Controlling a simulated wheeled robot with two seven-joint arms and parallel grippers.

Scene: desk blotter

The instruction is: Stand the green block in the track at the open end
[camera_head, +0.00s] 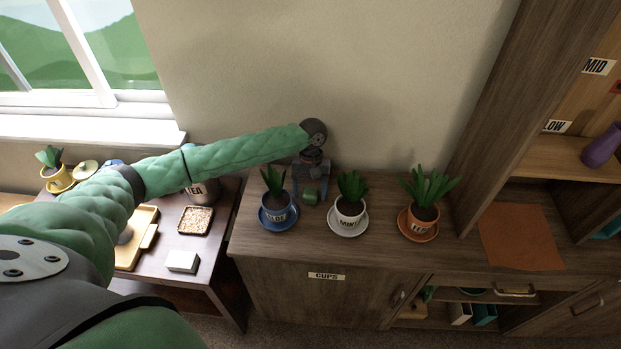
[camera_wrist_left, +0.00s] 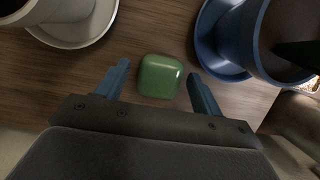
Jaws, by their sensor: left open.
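The green block (camera_head: 311,197) is on the wooden cabinet top between the blue pot and the white pot. In the left wrist view the green block (camera_wrist_left: 160,76) lies between the two blue fingers, with a gap on each side. My left gripper (camera_head: 310,199) points down over it, open and holding nothing; its fingers also show in the left wrist view (camera_wrist_left: 159,70). Whether the block touches the cabinet top is hard to tell. I cannot make out a track in either view. My right gripper is not in view.
Potted plants on saucers flank the block: a blue pot (camera_head: 277,213) left, a white pot (camera_head: 349,209) right, and a terracotta pot (camera_head: 420,221) farther right. A brown mat (camera_head: 521,237) lies on the right. A dark side table (camera_head: 210,247) holds a tray and a white box (camera_head: 182,261).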

